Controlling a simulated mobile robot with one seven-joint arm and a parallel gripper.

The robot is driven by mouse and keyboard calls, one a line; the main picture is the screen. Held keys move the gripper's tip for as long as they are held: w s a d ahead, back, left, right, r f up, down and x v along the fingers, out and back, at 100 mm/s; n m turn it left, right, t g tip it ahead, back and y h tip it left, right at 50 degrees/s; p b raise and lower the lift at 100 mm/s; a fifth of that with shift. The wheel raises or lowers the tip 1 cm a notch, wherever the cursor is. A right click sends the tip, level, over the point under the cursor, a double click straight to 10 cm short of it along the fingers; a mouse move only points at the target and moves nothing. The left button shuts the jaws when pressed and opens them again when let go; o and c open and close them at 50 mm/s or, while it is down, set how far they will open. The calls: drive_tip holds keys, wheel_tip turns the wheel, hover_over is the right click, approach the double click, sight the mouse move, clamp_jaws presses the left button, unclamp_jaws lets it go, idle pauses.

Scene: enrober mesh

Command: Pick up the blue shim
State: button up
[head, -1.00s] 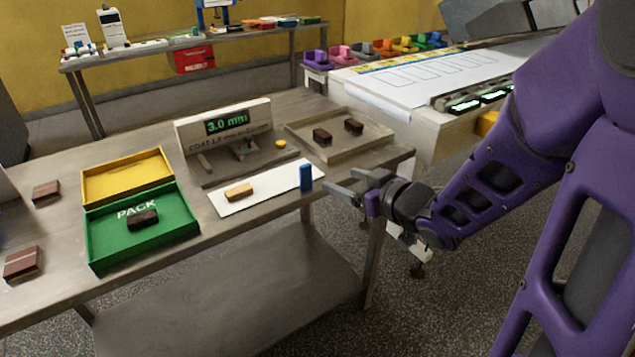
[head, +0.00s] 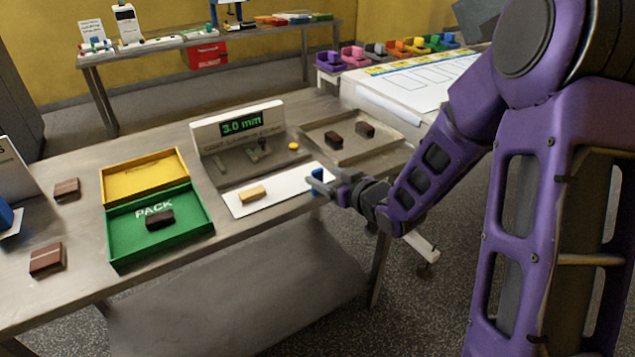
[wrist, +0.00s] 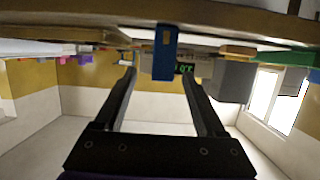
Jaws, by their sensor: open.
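The blue shim (head: 317,174) stands upright at the right end of the white mat (head: 245,209) on the steel table. In the head view my gripper (head: 322,183) is at the shim, and its fingers partly cover it. In the wrist view, which is upside down, the shim (wrist: 165,52) shows between the two open fingers (wrist: 159,73), with a gap on each side. I cannot tell how deep it sits between them.
A tan bar (head: 252,194) lies on the mat left of the shim. Behind are the 3.0 mm display (head: 240,126) and a tray (head: 375,152) with two brown pieces. A green PACK box (head: 125,243) is at left. The table's front edge is close below my gripper.

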drive_tip(key=shift+f+x, duration=0.15)
drive_tip(key=shift+x, duration=1.55)
drive_tip(key=shift+f+x, duration=0.15)
drive_tip(key=shift+x, duration=1.55)
drive_tip(key=shift+s+a, duration=0.1)
drive_tip(key=shift+s, duration=0.15)
clamp_jaws()
